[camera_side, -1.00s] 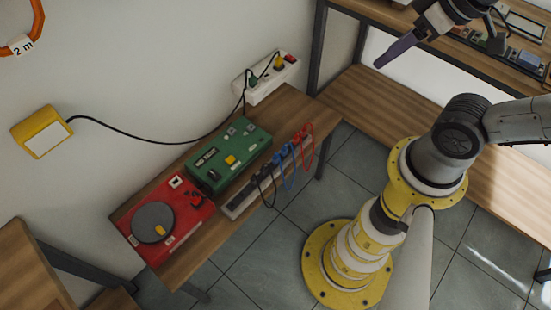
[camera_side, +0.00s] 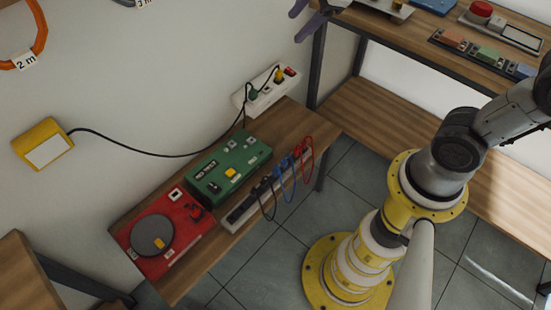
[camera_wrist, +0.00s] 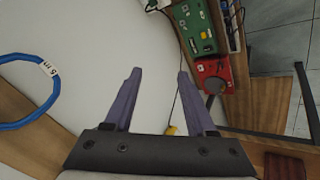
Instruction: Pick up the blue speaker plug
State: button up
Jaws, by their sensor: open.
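The blue speaker plug (camera_side: 282,166) stands in a grey rack (camera_side: 240,214) along the front edge of the wooden bench, in the side view. A blue cable loops down from it. A dark plug and a red plug (camera_side: 300,150) flank it closely. My gripper (camera_side: 303,22) is at the top of the side view, well above and away from the plugs, partly cut off by the frame. In the wrist view my gripper's (camera_wrist: 159,74) two purple fingers are spread apart with nothing between them.
Behind the rack are a green box (camera_side: 228,160) and a red turntable (camera_side: 165,235). A white power strip (camera_side: 262,95) is on the wall side. A yellow box (camera_side: 42,144) hangs on the wall with a black cable. A shelf (camera_side: 440,50) stands at the upper right.

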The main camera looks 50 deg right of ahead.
jog(key=w+a+f+n+g, duration=0.1)
jog(key=w+f+n, duration=0.2)
jog(key=w+f, duration=0.5)
jog(key=n+g, duration=0.3)
jog(key=g, duration=0.3)
send_near(275, 170)
notch_tip(275, 170, down, 4)
jog(key=shift+s+a+f, duration=0.15)
jog(key=shift+f, duration=2.95)
grip_shut()
